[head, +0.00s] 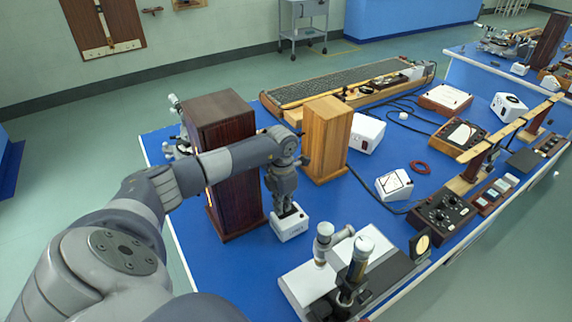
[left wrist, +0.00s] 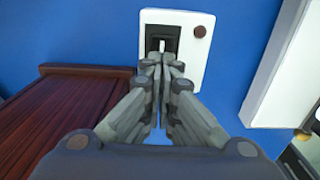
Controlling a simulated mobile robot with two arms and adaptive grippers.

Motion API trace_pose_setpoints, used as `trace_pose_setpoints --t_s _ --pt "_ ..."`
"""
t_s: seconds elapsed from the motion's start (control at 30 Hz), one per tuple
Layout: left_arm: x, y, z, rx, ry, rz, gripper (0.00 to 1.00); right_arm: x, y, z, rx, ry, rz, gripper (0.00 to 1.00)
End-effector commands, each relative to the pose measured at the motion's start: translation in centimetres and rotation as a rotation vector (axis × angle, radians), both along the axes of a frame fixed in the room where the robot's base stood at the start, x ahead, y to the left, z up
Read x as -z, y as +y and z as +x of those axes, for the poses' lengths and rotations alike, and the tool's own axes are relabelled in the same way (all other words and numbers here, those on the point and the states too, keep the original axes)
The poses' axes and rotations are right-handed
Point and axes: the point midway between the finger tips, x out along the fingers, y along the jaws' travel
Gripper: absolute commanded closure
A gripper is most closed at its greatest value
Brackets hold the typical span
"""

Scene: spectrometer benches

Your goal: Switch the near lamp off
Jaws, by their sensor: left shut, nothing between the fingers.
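A white switch box (head: 290,228) stands on the blue bench beside a tall dark wooden housing (head: 232,190). A thin bright strip shows on the housing's left side, partly behind my arm. In the left wrist view the switch box (left wrist: 190,72) has a black slot with a pale lever (left wrist: 162,45) and a small brown round knob (left wrist: 199,32). My left gripper (head: 287,211) points down at the box, shut and empty. In the left wrist view its fingertips (left wrist: 162,60) are at the slot's lower edge; contact cannot be told. My right gripper is out of view.
A lighter wooden housing (head: 327,140) stands just behind and right of the switch box. A white-based microscope-like instrument (head: 300,285) stands close at the front right. Cables, meters and a control box (head: 442,212) fill the bench's right side.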

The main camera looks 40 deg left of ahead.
Motion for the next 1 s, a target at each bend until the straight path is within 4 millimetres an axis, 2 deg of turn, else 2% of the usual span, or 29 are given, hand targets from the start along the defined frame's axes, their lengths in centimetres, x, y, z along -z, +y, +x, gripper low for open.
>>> trace_pose_setpoints --t_s 0.17,0.37,1.0 --pt "0.5 0.0 -0.1 0.0 0.002 0.001 1.0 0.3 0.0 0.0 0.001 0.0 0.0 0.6" --pt "0.0 0.0 -0.1 0.001 0.003 0.0 1.0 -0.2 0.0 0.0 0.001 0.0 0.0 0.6" --pt "-5.3 0.0 0.0 0.0 0.0 0.001 1.0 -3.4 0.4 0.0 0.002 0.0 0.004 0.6"
